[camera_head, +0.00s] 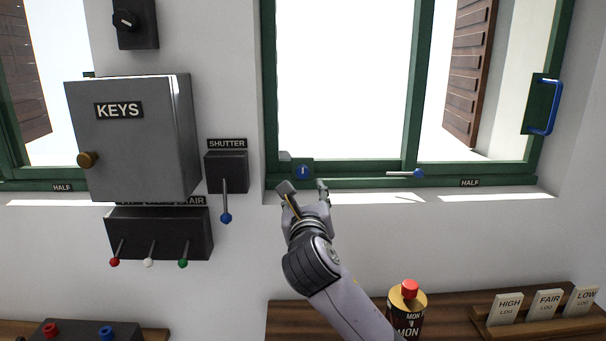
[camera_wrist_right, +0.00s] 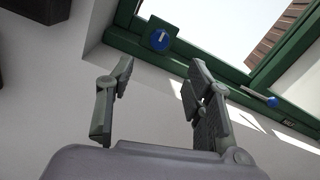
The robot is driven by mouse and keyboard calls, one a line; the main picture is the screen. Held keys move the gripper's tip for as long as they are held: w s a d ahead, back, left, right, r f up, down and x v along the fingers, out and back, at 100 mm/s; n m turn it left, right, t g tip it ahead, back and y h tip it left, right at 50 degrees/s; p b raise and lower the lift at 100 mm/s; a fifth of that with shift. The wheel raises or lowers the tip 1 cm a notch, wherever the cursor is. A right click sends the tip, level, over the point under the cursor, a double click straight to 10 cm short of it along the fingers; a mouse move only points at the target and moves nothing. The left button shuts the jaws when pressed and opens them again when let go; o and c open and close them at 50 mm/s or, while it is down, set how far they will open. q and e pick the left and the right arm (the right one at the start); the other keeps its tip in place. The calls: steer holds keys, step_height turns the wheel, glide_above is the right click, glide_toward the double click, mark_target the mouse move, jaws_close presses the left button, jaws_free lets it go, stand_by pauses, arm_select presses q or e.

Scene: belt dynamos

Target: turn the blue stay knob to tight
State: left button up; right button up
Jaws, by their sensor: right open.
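The blue stay knob (camera_head: 303,172) is a round blue disc with a white mark, on a small green block at the lower left of the window frame. Its mark looks about upright in the head view. It also shows in the wrist view, as a blue disc (camera_wrist_right: 160,40) beyond the fingertips. My right gripper (camera_head: 304,188) is open and empty, just below the knob in the head view. In the wrist view its two fingers (camera_wrist_right: 160,72) are spread, with bare wall between them. I see no contact with the knob. My left gripper is out of view.
A blue-tipped lever (camera_head: 405,173) lies along the sill to the right. A shutter box (camera_head: 226,170) with a blue-ended lever and a grey keys cabinet (camera_head: 150,150) stand out at the left. A red-topped can (camera_head: 407,310) stands on the wooden shelf below.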

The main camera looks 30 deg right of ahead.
glide_toward(303, 175)
steer(key=x, duration=0.2)
steer(key=p+x, duration=0.1)
steer(key=x, duration=0.3)
steer(key=shift+d+r, duration=0.1)
steer(key=shift+r, duration=0.05)
steer(key=shift+p+x, duration=0.4)
steer(key=shift+x, duration=0.65)
steer(key=shift+w+d, duration=0.2)
steer(key=shift+w, duration=0.15)
steer(key=shift+c, duration=0.2)
jaws_close()
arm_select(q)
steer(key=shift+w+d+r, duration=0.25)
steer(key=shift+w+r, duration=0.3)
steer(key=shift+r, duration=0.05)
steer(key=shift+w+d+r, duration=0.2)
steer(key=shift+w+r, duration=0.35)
